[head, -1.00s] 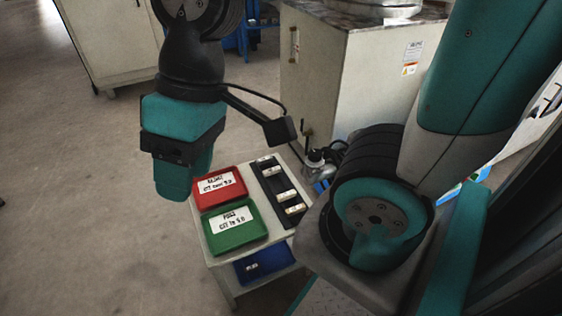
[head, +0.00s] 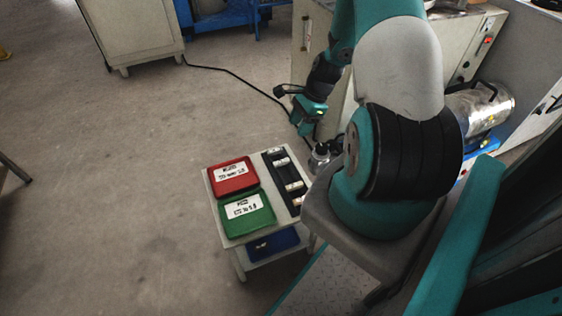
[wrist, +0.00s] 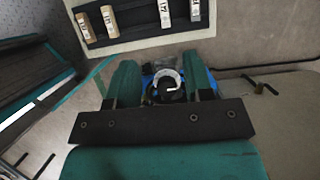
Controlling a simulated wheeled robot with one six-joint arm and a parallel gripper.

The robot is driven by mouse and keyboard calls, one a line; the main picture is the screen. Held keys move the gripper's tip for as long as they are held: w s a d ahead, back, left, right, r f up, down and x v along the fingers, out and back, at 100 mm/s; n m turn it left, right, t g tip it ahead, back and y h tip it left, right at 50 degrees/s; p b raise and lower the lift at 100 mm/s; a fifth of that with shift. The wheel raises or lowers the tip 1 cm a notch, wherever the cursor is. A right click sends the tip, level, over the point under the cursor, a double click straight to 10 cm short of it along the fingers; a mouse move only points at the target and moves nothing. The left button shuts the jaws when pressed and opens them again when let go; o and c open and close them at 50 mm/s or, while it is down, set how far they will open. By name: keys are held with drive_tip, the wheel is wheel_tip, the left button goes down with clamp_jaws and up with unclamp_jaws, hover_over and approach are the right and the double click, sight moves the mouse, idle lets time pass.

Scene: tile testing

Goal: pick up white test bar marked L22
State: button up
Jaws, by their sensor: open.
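Several small bars stand in a black rack (head: 287,183) on a small table, and the rack also shows in the wrist view (wrist: 138,21). In the wrist view two are white, one left (wrist: 164,13) and one right (wrist: 195,10), with dark marks too small to read, so I cannot tell which is L22. Two tan bars (wrist: 83,26) (wrist: 110,21) stand left of them. My gripper (wrist: 160,68) is open and empty, its fingers apart and short of the rack in that view. In the head view my gripper (head: 304,122) is beyond and right of the rack.
A red tray (head: 232,188) and a green tray (head: 235,229) with labels lie left of the rack. A blue bin (head: 272,246) is on the lower shelf. A metal fitting (head: 320,153) stands right of the table, near my arm. Open floor lies left.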

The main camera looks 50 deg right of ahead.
drive_tip(key=b, duration=0.2)
hover_over(279, 162)
drive_tip(key=s+d, duration=0.2)
wheel_tip(279, 162, down, 9)
drive_tip(key=shift+w+d+r, duration=0.1)
drive_tip(key=shift+d+r, duration=0.05)
drive_tip(key=shift+r, duration=0.05)
drive_tip(key=shift+w+b+x, duration=0.2)
drive_tip(key=shift+b+x, duration=0.35)
drive_tip(key=shift+x, duration=1)
drive_tip(key=shift+w+b+x, duration=0.2)
drive_tip(key=shift+b+x, duration=0.35)
drive_tip(key=shift+x, duration=0.95)
drive_tip(key=shift+d, duration=0.1)
drive_tip(key=shift+c, duration=0.5)
drive_tip(key=shift+r, duration=0.1)
clamp_jaws()
